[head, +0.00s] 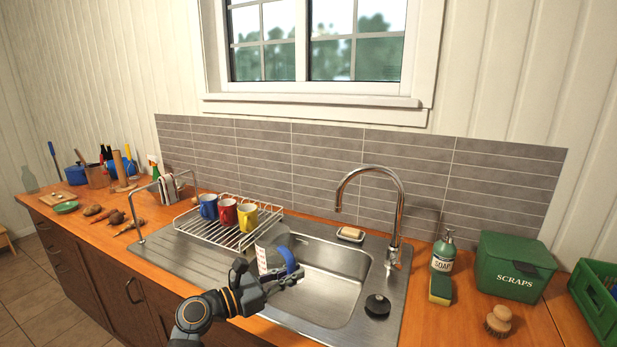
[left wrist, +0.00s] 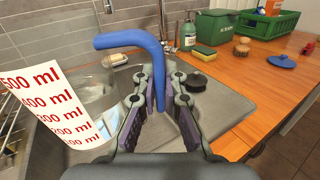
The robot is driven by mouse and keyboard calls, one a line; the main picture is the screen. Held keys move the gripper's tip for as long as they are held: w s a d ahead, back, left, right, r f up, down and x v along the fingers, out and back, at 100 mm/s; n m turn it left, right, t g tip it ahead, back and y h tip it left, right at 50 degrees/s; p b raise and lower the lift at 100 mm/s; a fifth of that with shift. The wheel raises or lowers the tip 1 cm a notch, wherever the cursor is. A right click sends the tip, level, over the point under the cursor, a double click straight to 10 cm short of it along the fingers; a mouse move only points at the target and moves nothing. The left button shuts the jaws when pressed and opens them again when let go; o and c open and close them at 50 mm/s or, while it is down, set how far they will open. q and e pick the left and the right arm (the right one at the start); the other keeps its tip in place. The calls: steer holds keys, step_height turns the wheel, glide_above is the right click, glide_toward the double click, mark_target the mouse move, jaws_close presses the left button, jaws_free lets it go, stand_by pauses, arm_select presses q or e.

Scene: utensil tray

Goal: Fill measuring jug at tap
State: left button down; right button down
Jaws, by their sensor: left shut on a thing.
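The measuring jug (head: 265,252) is clear with red markings and a blue handle (left wrist: 133,40). In the head view it is upright over the left part of the sink basin (head: 335,285), by the dish rack. My left gripper (head: 292,277) is shut on the handle; in the left wrist view its fingers (left wrist: 160,88) are on either side of the blue bar, and the jug's scale (left wrist: 50,108) is at left. I cannot tell if the jug holds water. The chrome tap (head: 398,205) arches at the back right of the sink; no stream shows. My right gripper is not in view.
A wire rack (head: 228,232) with blue, red and yellow mugs stands close behind the jug. A black plug (head: 377,305) lies by the basin's right side. Soap (head: 443,250), a sponge (head: 440,289) and a green scraps bin (head: 513,267) stand to the right.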

arm_select(q)
steer(key=w+a+f+n+t+y, duration=0.1)
steer(key=a+f, duration=0.1)
steer(key=a, duration=0.7)
steer(key=w+a+f+n+t+y, duration=0.1)
steer(key=a+f, duration=0.1)
steer(key=a, duration=0.8)
steer(key=s+a+r+n+t+y, duration=0.2)
steer(key=a+r, duration=0.1)
steer(key=a, duration=1.1)
steer(key=s+d+f+n+t+y, duration=0.1)
steer(key=s+d+f+y, duration=0.1)
steer(key=s+d+f, duration=0.75)
steer(key=d+f+n+t+y, duration=0.2)
steer(key=d+f+n+y, duration=0.1)
steer(key=d+n+y, duration=0.3)
steer(key=shift+w+d+f+t+y, duration=0.2)
steer(key=shift+d+f+t+y, duration=0.15)
steer(key=shift+d+y, duration=1.2)
